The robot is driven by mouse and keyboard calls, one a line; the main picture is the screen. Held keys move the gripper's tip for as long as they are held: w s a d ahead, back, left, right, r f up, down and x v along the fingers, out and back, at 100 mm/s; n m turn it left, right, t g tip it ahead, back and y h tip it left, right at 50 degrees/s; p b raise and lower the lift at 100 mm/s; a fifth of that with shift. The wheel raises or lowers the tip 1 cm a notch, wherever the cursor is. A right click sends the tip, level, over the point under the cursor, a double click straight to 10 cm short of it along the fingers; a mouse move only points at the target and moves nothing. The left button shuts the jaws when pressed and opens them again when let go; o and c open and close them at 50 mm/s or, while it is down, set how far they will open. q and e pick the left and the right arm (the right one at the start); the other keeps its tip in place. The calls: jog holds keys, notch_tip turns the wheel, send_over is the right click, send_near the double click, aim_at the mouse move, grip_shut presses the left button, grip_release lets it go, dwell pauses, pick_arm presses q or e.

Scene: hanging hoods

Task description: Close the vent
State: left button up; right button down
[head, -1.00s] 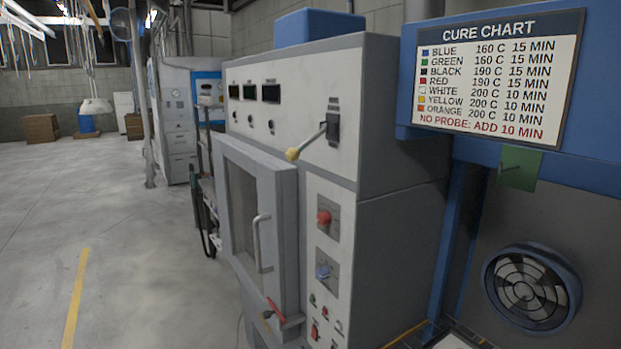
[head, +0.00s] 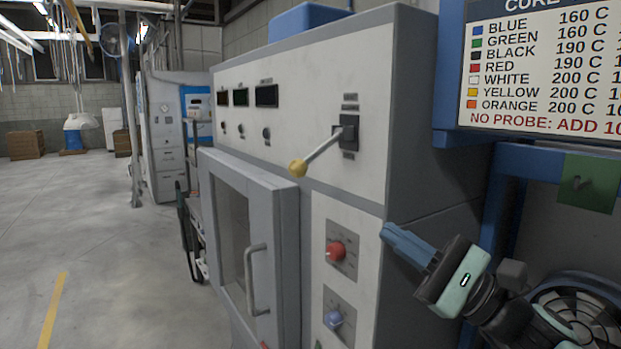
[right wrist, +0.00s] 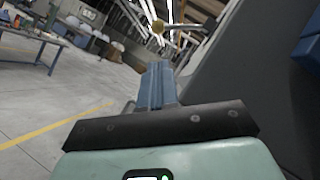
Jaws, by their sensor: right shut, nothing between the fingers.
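A lever with a yellow ball knob (head: 298,168) juts from a black slotted mount (head: 349,133) high on the grey oven's front panel. It points outward and slopes down to the left; its small labels are unreadable. The knob also shows near the top of the right wrist view (right wrist: 158,27), beyond the fingertips. My right gripper (head: 388,232) is in front of the oven's right side, to the right of and below the lever, apart from it. Its blue fingers are shut and empty, also in the right wrist view (right wrist: 157,82). My left gripper is not in view.
Below the lever are a red knob (head: 336,251) and a blue knob (head: 333,320). A cure chart (head: 545,65) and a fan (head: 580,318) are at the right. The floor at left is clear.

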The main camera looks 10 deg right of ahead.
aim_at(317, 152)
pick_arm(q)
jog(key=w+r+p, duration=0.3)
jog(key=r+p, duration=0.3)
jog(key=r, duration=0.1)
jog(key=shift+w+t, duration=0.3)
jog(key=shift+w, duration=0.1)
pick_arm(e)
jog(key=x, duration=1.3)
jog(key=shift+a+r, duration=0.3)
jog(key=shift+r, duration=0.05)
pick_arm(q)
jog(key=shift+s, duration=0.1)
